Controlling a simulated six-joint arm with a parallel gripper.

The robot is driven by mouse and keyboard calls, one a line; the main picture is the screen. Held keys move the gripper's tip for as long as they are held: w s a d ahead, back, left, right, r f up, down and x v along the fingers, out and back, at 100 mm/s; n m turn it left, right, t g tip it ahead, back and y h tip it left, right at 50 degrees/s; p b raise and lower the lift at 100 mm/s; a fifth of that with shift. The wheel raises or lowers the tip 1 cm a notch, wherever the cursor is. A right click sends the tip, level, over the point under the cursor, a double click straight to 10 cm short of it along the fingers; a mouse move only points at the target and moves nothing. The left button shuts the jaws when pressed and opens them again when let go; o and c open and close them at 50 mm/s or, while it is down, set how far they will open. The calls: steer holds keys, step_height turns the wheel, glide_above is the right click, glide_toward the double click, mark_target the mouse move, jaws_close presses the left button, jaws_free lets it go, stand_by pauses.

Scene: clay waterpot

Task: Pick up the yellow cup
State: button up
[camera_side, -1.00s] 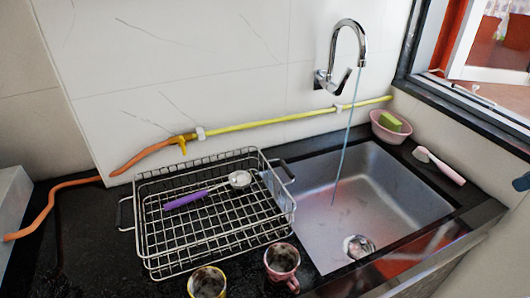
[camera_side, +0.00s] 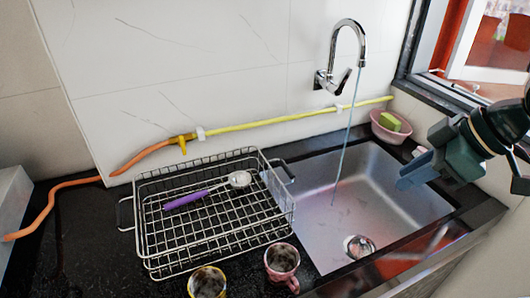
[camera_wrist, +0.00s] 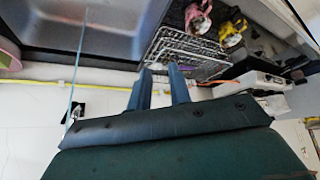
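The yellow cup (camera_side: 207,284) stands on the black counter at the bottom edge of the side view, in front of the dish rack; its lower part is cut off. In the wrist view the yellow cup (camera_wrist: 232,33) is at the upper right, beside the pink cup (camera_wrist: 198,18). My gripper (camera_side: 405,179) is over the right side of the sink, far to the right of the yellow cup and touching nothing. In the wrist view my gripper (camera_wrist: 160,78) has its two fingers apart with nothing between them.
The wire dish rack (camera_side: 160,232) holds a purple-handled ladle (camera_side: 185,200). The pink cup (camera_side: 282,262) stands just right of the yellow cup. The tap (camera_side: 345,50) runs water into the sink (camera_side: 390,210). A pink basin (camera_side: 390,132) with a green sponge sits in the back corner.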

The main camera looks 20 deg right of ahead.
steer(key=a+f+n+g+y, duration=0.1)
steer(key=a+f+n+y, duration=0.1)
steer(key=a+f, duration=0.6)
steer(key=a+f+n+g+y, duration=0.2)
steer(key=a+f+n, duration=0.3)
steer(key=a, duration=1.1)
step_height(320, 180, down, 3)
steer(key=shift+s+a+f+n+y, duration=0.1)
steer(key=shift+s+a+n+y, duration=0.2)
steer(key=shift+s+y, duration=0.2)
steer(key=shift+x, duration=4.25)
steer(key=shift+a, duration=0.1)
steer(key=shift+x, duration=2.5)
steer(key=shift+s, duration=0.1)
steer(key=shift+c, duration=0.2)
steer(key=shift+a, duration=0.1)
jaws_close()
